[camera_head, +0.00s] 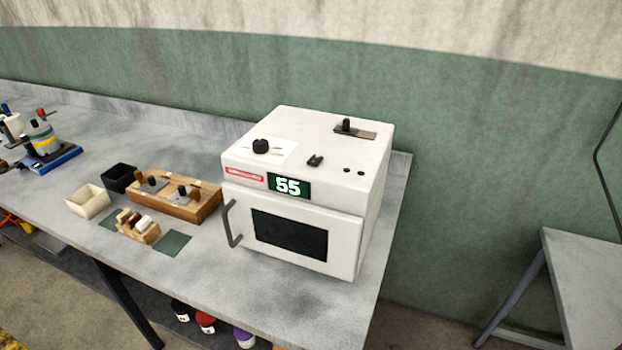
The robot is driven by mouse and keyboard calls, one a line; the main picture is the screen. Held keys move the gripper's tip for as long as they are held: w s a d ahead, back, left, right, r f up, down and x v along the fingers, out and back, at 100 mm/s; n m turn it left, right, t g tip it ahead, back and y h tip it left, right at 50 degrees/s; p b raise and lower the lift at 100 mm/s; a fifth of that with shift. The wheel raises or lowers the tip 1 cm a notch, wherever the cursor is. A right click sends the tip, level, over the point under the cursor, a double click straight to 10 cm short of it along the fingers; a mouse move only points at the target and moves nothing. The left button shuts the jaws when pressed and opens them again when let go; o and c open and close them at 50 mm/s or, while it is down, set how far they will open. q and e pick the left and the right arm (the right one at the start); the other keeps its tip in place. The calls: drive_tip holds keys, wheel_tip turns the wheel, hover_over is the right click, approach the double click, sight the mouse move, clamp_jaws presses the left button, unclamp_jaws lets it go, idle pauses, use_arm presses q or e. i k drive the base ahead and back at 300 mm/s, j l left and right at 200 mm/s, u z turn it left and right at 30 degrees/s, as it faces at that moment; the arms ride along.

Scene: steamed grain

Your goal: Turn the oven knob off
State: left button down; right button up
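The white oven (345,200) stands near the right end of the grey workbench, its door shut. A round black knob (260,146) sits on a white plate on the left part of its top; I cannot tell which setting it points to. A second black knob (346,124) stands on a small metal plate at the back of the top. A small black switch (315,160) lies between them. The green display (288,186) on the front reads 55. Neither of my grippers shows in the head view.
A wooden block with metal fittings (180,203), a small wooden rack (138,228), a white bin (88,201) and a black bin (120,178) stand left of the oven. A grey table (585,265) is at the right. Bench space before the oven is clear.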

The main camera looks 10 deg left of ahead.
sight(259, 146)
drive_tip(key=l+u, duration=0.2)
drive_tip(key=u, duration=0.25)
drive_tip(key=l+u, duration=0.2)
drive_tip(key=u, duration=0.25)
drive_tip(key=l+u, duration=0.2)
drive_tip(key=u, duration=0.25)
drive_tip(key=k, duration=0.05)
